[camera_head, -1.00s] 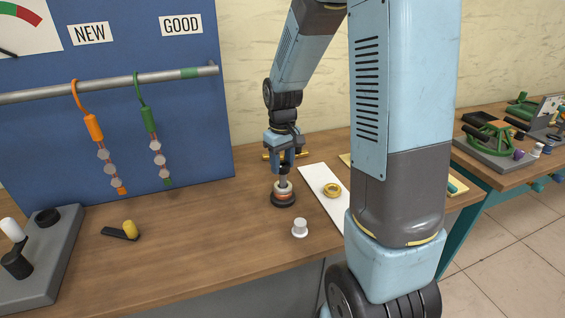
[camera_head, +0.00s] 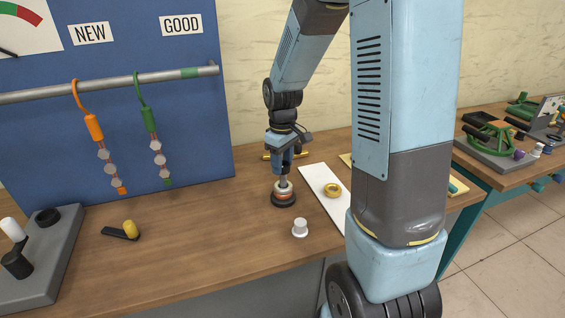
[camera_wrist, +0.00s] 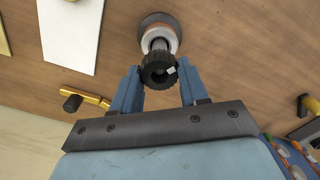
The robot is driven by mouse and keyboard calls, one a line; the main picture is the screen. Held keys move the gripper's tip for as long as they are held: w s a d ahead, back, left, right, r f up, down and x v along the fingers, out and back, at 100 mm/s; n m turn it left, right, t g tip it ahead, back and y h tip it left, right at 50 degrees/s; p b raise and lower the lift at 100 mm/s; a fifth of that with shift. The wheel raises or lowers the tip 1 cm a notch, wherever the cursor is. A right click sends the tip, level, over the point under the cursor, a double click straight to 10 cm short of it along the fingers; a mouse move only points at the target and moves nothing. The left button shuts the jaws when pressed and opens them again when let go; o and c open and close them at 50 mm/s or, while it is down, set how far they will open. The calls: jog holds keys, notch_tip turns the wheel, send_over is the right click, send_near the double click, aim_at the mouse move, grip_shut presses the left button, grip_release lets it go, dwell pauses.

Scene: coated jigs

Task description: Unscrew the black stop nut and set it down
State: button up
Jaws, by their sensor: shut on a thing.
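The black stop nut (camera_wrist: 158,70) is a ribbed black ring with a small pale mark on its rim. It shows in the wrist view around the top of an upright stem, between the fingers of my gripper (camera_wrist: 158,82). My gripper is shut on it. The stem stands on a round jig (camera_head: 284,199) with a dark base and white and reddish layers, on the wooden bench. I cannot tell how far up the thread the nut is.
A white strip (camera_head: 313,176) carrying a yellow ring (camera_head: 332,190) lies right of the jig. A white knob (camera_head: 300,229) stands in front. A brass piece (camera_wrist: 90,99) lies behind the jig. A black-and-yellow piece (camera_head: 122,231) lies left, with bare bench between.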

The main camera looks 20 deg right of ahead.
jog(key=shift+n, duration=0.4)
jog(key=shift+r, duration=0.15)
jog(key=shift+r, duration=2.1)
